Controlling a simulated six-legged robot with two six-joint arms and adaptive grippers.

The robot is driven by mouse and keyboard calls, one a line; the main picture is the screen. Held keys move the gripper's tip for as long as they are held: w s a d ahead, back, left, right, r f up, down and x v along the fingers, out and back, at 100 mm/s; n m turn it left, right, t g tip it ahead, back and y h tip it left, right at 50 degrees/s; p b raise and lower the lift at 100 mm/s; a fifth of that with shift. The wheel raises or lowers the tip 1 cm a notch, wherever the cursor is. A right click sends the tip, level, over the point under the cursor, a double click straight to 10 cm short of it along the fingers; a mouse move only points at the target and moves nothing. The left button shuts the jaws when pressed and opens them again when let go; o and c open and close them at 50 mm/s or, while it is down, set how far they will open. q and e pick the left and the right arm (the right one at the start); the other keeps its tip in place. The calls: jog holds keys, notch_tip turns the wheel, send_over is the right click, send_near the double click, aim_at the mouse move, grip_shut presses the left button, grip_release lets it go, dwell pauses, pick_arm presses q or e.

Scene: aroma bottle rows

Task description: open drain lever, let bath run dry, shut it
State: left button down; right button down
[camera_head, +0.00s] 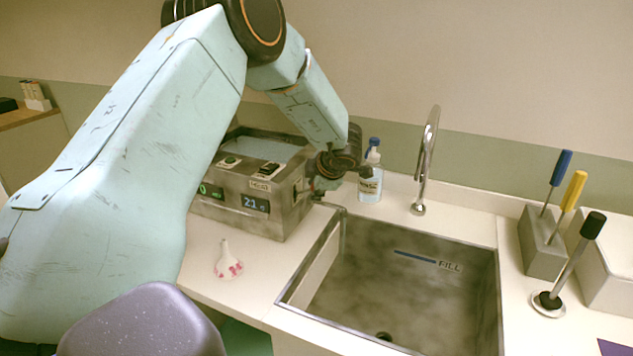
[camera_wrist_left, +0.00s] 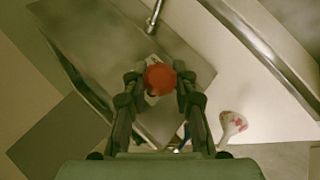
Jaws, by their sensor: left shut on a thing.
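The bath (camera_head: 235,212) is a grey metal box on the counter left of the sink, with a "HEAT" label and a display reading 21. A pale blue surface (camera_head: 258,148) shows inside its top. My left gripper (camera_head: 326,178) is at the bath's right side. In the left wrist view its fingers close around a red knob (camera_wrist_left: 160,78), which I take for the drain lever's. The lever is hidden in the head view, and I cannot tell its setting. A metal drain pipe (camera_wrist_left: 151,18) runs from the bath towards the sink (camera_head: 400,285). My right gripper is out of view.
A tap (camera_head: 427,160) and a labelled bottle (camera_head: 370,180) stand behind the sink. A white flask-like piece with pink marks (camera_head: 227,262) is on the counter before the bath. A holder (camera_head: 541,245) with coloured-handled tools and a black-handled plunger-like tool (camera_head: 570,262) stand right.

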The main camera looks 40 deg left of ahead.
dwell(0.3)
pick_arm(q)
jog(key=c, duration=1)
grip_release()
jog(key=shift+w, duration=0.15)
jog(key=shift+r, duration=0.15)
jog(key=v, duration=1.1)
jog(key=shift+s+r, duration=0.2)
jog(key=shift+r, duration=0.1)
jog(key=shift+s, duration=0.1)
